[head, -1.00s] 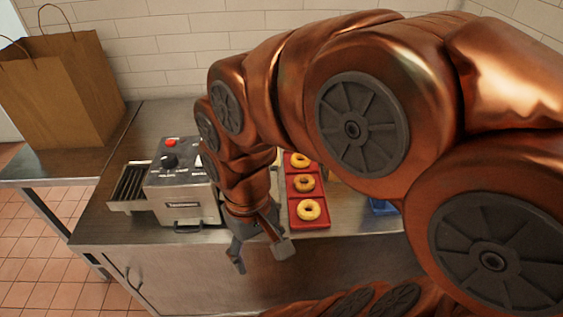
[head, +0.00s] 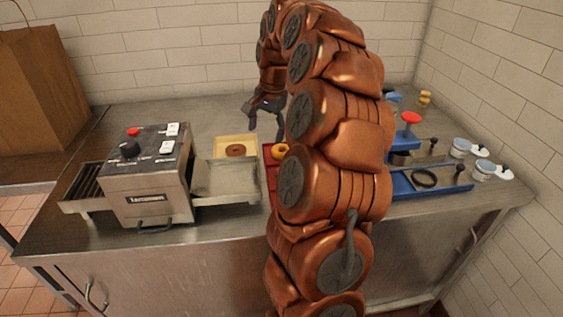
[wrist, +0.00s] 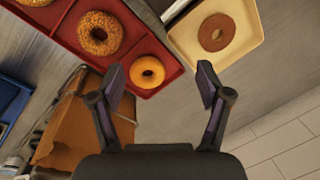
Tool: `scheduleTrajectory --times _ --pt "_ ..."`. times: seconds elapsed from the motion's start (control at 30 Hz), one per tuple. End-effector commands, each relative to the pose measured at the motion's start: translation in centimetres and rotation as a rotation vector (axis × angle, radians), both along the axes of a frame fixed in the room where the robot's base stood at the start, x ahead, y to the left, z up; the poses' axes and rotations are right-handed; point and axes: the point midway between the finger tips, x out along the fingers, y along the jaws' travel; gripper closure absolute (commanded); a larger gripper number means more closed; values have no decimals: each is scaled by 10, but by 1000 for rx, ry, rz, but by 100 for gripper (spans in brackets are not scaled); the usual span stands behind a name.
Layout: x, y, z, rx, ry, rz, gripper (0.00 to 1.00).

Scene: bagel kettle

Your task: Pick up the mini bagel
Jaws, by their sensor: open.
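A small golden ring, the mini bagel (wrist: 147,72), lies near a corner of the red tray (wrist: 147,49). It appears between my fingertips in the wrist view and is smaller than the seeded bagel (wrist: 100,33) beside it. In the head view a golden bagel (head: 281,149) shows on the red tray (head: 270,180), partly behind my arm; I cannot tell if it is the mini one. My gripper (head: 266,119) is open and empty above the back of the counter; its spread fingers also show in the wrist view (wrist: 160,80).
A brown bagel (head: 235,150) lies on a cream tray (head: 222,142) left of the red one. A steel toaster (head: 150,185) stands farther left. Blue trays (head: 440,188) and small containers (head: 483,170) are at the right. A paper bag (head: 30,95) stands at the far left.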

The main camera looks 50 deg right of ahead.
Motion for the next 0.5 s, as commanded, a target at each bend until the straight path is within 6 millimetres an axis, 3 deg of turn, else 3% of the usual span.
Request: scheduleTrajectory --times 0.03,0.1,0.2,0.5 --pt "0 -20 -13 3 -2 -60 23" --pt "-1 -40 -19 3 -6 -122 23" --pt "-4 -60 -25 1 -8 -184 23" --pt "-3 -69 -44 5 -4 -215 23"
